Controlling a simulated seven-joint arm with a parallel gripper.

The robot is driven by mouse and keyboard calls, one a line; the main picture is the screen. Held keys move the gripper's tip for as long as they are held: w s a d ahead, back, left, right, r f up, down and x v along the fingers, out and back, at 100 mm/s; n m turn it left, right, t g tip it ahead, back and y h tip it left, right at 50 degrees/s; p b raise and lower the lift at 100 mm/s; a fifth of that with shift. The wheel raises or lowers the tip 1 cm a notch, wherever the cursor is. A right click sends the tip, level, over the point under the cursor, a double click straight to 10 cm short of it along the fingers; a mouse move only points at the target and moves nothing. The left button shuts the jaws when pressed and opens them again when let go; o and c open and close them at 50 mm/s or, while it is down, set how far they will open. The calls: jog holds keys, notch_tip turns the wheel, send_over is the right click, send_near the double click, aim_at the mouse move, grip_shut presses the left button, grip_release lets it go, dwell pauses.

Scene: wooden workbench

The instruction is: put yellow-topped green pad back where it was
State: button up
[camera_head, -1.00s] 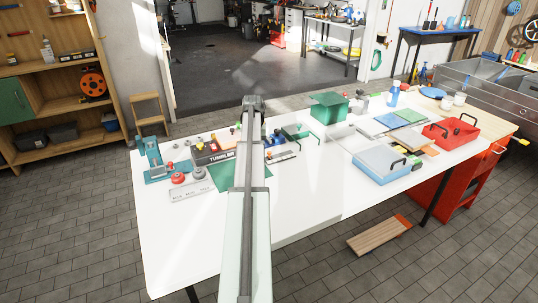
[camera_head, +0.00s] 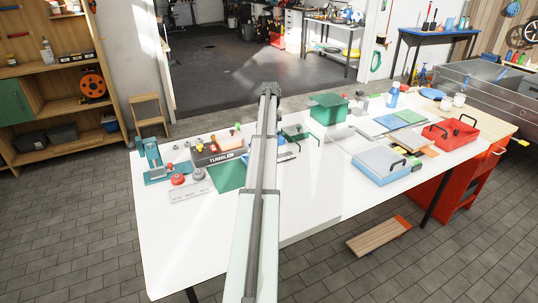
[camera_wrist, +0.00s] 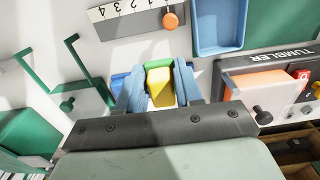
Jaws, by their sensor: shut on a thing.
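In the wrist view, my gripper (camera_wrist: 159,84) has its two blue-grey fingers closed on the sides of the yellow-topped green pad (camera_wrist: 159,86). In the head view my arm hides the gripper and the pad.
A blue tray (camera_wrist: 221,28), a numbered white strip with an orange knob (camera_wrist: 170,21) and the TUMBLER box (camera_wrist: 268,82) lie close by. A green frame (camera_wrist: 84,98) stands at left. Free white table lies in front (camera_head: 185,235).

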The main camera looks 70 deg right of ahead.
notch_tip(320, 180, down, 10)
jog(key=shift+r, duration=0.1)
dwell(0.4)
jog(key=o, duration=1)
notch_tip(320, 180, up, 12)
dwell(0.4)
